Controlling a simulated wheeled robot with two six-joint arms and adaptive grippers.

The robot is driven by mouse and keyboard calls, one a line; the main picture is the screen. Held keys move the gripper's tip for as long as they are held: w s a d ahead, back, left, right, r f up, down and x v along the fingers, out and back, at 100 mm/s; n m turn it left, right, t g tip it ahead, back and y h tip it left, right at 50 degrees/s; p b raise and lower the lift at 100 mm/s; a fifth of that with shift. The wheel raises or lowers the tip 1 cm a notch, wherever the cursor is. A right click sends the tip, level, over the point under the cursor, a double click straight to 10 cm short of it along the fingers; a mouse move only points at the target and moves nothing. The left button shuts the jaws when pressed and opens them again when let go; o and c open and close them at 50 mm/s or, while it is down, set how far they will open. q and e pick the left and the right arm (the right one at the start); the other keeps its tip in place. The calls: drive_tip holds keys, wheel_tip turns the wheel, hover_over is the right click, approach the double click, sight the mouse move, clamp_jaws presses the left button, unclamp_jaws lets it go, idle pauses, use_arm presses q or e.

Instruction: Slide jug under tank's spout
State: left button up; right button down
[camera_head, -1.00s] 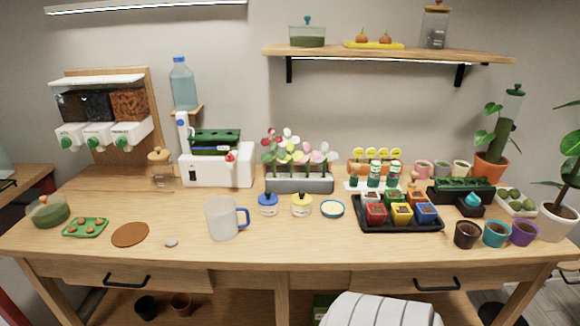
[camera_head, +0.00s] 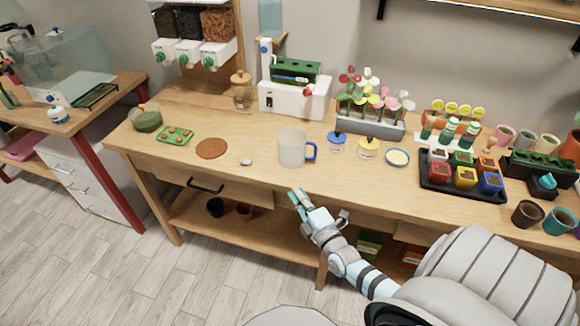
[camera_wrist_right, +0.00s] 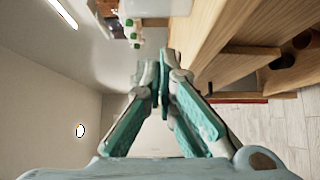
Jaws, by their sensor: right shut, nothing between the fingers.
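The frosted white jug (camera_head: 291,148) with a blue handle on its right stands upright near the front edge of the workbench. My left gripper is not in view.
A cork disc (camera_head: 211,148) and a grey stone (camera_head: 246,161) lie left of the jug. A blue-lidded jar (camera_head: 336,142) and a yellow-lidded jar (camera_head: 368,148) stand to its right. A glass jar (camera_head: 241,90) stands left of the white unit. Bare wood lies between jug and unit.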

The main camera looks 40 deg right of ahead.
sight(298, 150)
drive_tip(key=w+b, duration=0.1)
drive_tip(key=w, duration=0.1)
drive_tip(key=w+d+b, duration=0.1)
drive_tip(key=w, duration=0.2)
drive_tip(key=w+f+b, duration=0.1)
drive_tip(key=w, duration=0.1)
drive_tip(key=shift+w+d, duration=0.2)
drive_tip(key=shift+w, duration=0.1)
drive_tip(key=w+d+b, duration=0.2)
drive_tip(key=b, duration=0.1)
drive_tip(key=shift+w+d, duration=0.15)
drive_tip(key=shift+d, duration=0.2)
drive_tip(key=shift+w+d+r, duration=0.1)
drive_tip(key=shift+d+r, duration=0.05)
drive_tip(key=shift+d, duration=0.1)
drive_tip(key=shift+r, duration=0.15)
